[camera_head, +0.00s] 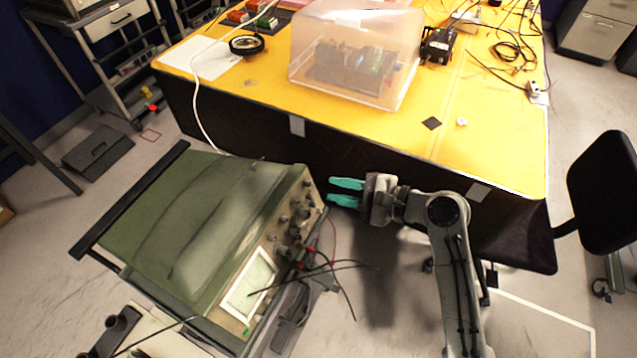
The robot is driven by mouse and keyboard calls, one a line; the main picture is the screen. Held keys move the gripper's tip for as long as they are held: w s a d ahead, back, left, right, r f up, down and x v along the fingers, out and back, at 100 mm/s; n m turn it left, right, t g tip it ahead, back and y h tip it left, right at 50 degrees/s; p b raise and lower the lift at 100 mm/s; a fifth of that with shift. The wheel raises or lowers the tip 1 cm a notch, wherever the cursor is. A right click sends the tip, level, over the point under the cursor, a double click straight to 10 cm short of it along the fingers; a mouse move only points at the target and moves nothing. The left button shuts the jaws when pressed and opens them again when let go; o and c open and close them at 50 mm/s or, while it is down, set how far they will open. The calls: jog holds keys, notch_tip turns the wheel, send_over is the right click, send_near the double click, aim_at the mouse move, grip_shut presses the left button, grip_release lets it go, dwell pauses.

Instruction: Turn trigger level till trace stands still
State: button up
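A green oscilloscope (185,225) stands at the lower left, its front panel facing right. Its pale screen (250,285) sits at the near end of the panel; the trace is too small to make out. Several dark knobs (297,218) sit farther along the panel; I cannot tell which is the trigger level. My gripper (331,190) has two teal fingers pointing left, with a gap between them and nothing in it. It is just right of the panel's far end, apparently apart from the knobs.
A yellow table (480,140) fills the back, bearing a clear plastic box (350,55) and loose wires. Dark and red leads (335,268) stick out from the oscilloscope's front. A black chair (607,190) stands at the right. Grey floor is open beside my arm.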

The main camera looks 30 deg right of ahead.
aim_at(310, 185)
jog(key=shift+x, duration=2.8)
jog(key=shift+c, duration=0.2)
jog(key=shift+s, duration=0.1)
grip_shut()
